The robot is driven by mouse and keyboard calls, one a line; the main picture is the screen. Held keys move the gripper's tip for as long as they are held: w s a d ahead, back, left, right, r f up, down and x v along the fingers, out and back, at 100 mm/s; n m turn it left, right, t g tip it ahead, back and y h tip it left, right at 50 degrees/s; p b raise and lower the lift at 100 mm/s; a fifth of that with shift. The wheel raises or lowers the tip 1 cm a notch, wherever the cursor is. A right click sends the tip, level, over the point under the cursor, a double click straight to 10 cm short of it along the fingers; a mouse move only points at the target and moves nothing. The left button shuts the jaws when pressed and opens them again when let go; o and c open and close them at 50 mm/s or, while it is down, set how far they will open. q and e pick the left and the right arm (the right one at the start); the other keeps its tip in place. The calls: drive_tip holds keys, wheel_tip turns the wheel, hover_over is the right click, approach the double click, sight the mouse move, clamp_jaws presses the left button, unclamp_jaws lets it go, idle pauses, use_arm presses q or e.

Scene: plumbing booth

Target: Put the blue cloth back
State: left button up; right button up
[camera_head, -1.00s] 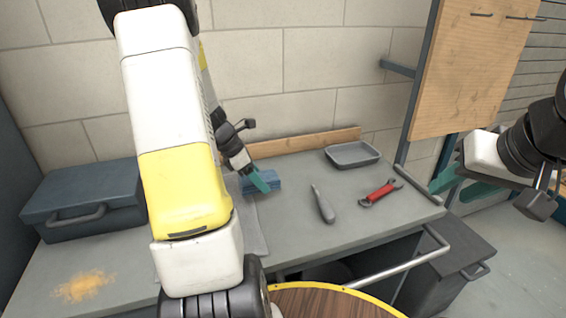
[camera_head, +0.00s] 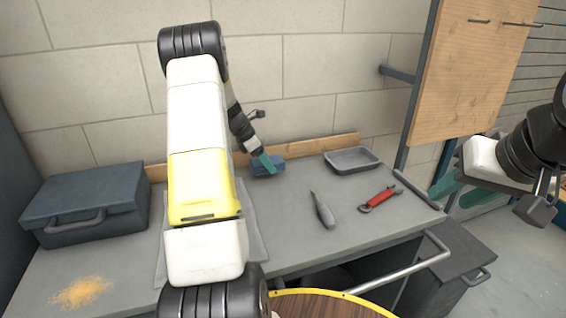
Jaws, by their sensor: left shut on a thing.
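The blue cloth (camera_head: 262,167) is a small folded block at the back of the grey workbench, close to the wooden backboard. My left gripper (camera_head: 268,162), with teal fingertips, reaches down to it and is shut on it. The cloth looks to be at or just above the bench top; I cannot tell which. My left arm hides part of the bench in front. My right gripper (camera_head: 452,190), with teal fingers, is off the right end of the bench with its fingers apart and nothing between them.
On the workbench (camera_head: 290,225) are a grey tray (camera_head: 352,159), a grey-handled tool (camera_head: 322,209), a red wrench (camera_head: 380,198), a blue toolbox (camera_head: 86,203), a grey mat (camera_head: 252,230) partly behind my arm, and a patch of yellow dust (camera_head: 82,292). A metal rail (camera_head: 400,262) runs along the front.

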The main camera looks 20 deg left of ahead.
use_arm(q)
drive_tip(key=f, duration=0.3)
drive_tip(key=shift+w+f, duration=0.1)
drive_tip(key=shift+w, duration=0.2)
drive_tip(key=shift+f, duration=0.25)
